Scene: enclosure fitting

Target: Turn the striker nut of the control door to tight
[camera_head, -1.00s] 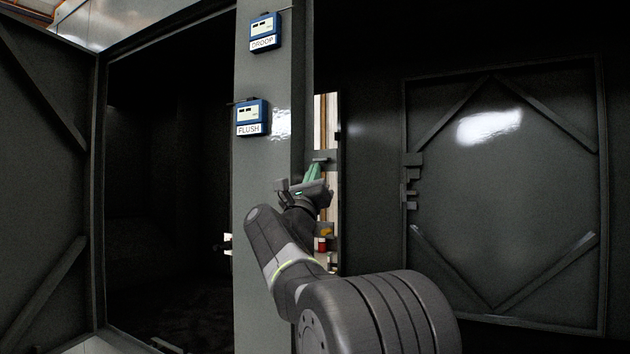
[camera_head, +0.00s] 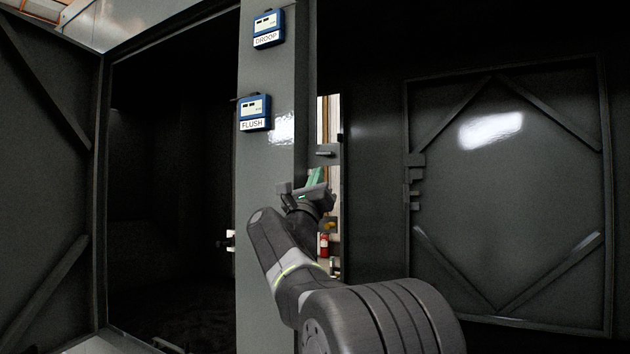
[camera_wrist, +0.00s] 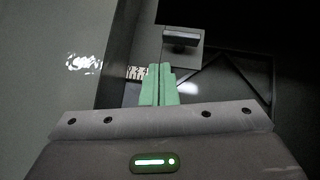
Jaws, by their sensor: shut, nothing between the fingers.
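My gripper (camera_head: 315,177) has pale green fingers held together and empty. It is in front of the grey post's right edge, below a small grey bracket (camera_head: 326,151) that sticks out there. In the wrist view the gripper (camera_wrist: 160,70) points toward a grey plate (camera_wrist: 196,58) with a short dark bar (camera_wrist: 181,38) across it, with a visible gap between the fingertips and the bar. I cannot make out a striker nut for certain. Two open-looking dark door panels show, one at the left (camera_head: 45,190) and one at the right (camera_head: 505,190); neither carries a readable name.
The grey post (camera_head: 268,190) bears two blue gauges, labelled DROOP (camera_head: 267,27) and FLUSH (camera_head: 255,112). A dark opening lies left of the post. A narrow bright gap right of the post shows a red object (camera_head: 323,243) behind.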

